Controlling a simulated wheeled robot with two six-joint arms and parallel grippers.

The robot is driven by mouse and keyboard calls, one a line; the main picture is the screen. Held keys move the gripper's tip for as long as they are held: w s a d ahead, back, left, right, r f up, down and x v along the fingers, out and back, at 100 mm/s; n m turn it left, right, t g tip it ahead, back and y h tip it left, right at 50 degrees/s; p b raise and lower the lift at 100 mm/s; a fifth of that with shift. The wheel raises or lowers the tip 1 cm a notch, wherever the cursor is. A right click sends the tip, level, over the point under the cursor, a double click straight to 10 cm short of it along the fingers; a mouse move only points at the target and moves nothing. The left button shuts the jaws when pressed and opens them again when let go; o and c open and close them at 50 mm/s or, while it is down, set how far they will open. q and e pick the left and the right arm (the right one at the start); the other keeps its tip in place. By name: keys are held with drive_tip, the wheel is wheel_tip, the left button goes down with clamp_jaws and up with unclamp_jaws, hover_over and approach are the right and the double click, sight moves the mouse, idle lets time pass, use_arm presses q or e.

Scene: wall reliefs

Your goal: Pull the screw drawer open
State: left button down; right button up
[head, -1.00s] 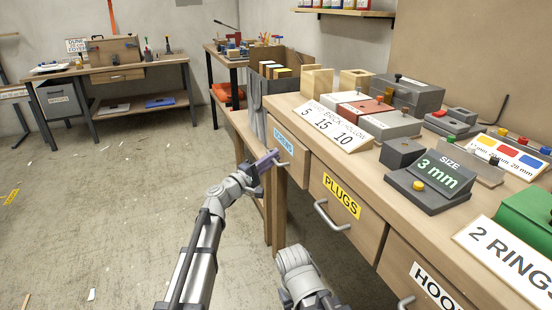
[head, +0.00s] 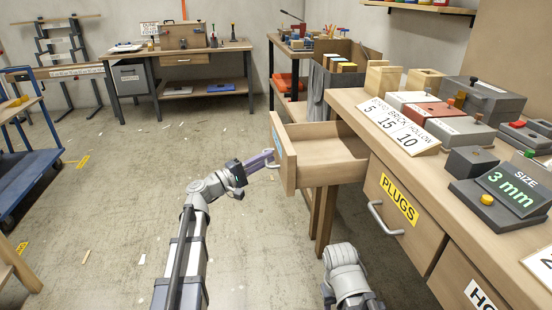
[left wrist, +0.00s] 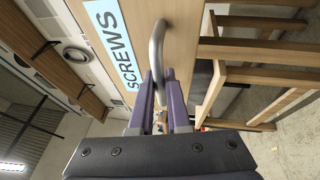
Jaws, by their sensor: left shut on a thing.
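The screw drawer (head: 318,147) stands pulled out from the far end of the workbench in the head view, and its inside looks empty. Its blue-edged label (left wrist: 113,40) reads SCREWS in the left wrist view. My left gripper (head: 268,160) is shut on the drawer's metal handle, which also shows in the left wrist view (left wrist: 157,52) between the purple fingers (left wrist: 160,97). My right arm (head: 347,275) shows at the bottom of the head view, below the bench front; its gripper fingers are not visible.
The PLUGS drawer (head: 398,205) beside the screw drawer is closed, with its handle (head: 380,219) sticking out. The workbench top (head: 345,98) carries blocks and signs. A blue cart (head: 30,175) stands at far left. The floor (head: 130,220) left of my arm is mostly clear.

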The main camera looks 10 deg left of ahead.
use_arm(q)
drive_tip(key=shift+s+a, duration=0.1)
drive_tip(key=c, duration=1.2)
unclamp_jaws()
drive_tip(key=shift+o, duration=0.2)
drive_tip(key=b+v, duration=0.1)
drive_tip(key=v, duration=0.6)
drive_tip(key=shift+s+a, duration=0.25)
drive_tip(key=shift+f, duration=0.1)
